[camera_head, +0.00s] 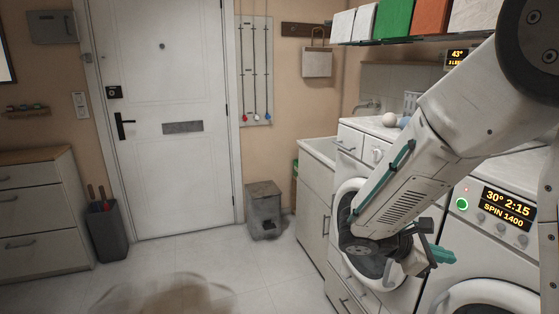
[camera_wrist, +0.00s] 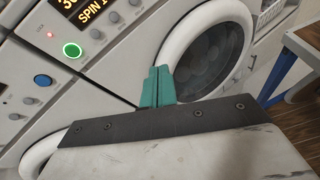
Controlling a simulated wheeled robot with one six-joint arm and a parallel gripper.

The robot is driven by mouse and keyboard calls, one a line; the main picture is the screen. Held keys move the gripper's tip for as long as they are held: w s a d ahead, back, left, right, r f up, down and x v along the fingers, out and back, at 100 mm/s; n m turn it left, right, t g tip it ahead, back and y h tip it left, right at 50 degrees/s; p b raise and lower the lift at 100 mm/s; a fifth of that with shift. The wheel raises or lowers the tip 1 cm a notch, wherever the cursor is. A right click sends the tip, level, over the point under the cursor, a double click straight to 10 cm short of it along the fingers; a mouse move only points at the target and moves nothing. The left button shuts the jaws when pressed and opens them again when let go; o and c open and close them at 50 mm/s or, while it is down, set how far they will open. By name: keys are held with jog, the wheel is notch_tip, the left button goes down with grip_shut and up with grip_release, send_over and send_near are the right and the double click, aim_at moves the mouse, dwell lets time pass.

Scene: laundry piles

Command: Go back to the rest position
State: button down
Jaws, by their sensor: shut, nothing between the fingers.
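My gripper (camera_head: 441,256) is at the end of my arm in the head view, in front of the washing machines at the right. Its teal fingers also show in the wrist view (camera_wrist: 158,86), pressed together with nothing between them. In the wrist view they stand in front of a washer's round door (camera_wrist: 208,50). I cannot tell from these frames whether the fingertips touch the machine.
A washer with a lit display (camera_head: 505,208) stands close to my arm at the right. A sink cabinet (camera_head: 313,205) is behind it. A grey bin (camera_head: 265,208), an umbrella stand (camera_head: 107,232) and a dresser (camera_head: 40,215) stand along the walls. The floor in the middle is open, with a blurred brownish patch (camera_head: 165,294).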

jog(key=s+a+r+m+y, duration=0.2)
jog(key=s+a+m+y, duration=0.1)
jog(key=s, duration=0.4)
jog(key=s+a+r+m+t+y, duration=0.1)
jog(key=s+a+r+m+y, duration=0.2)
jog(key=s+m+y, duration=0.3)
jog(key=s+a+r+m+y, duration=0.3)
jog(key=s+m+y, duration=0.2)
jog(key=s, duration=0.3)
jog(key=shift+r+m+t, duration=0.2)
jog(key=shift+m+t, duration=0.2)
dwell(0.3)
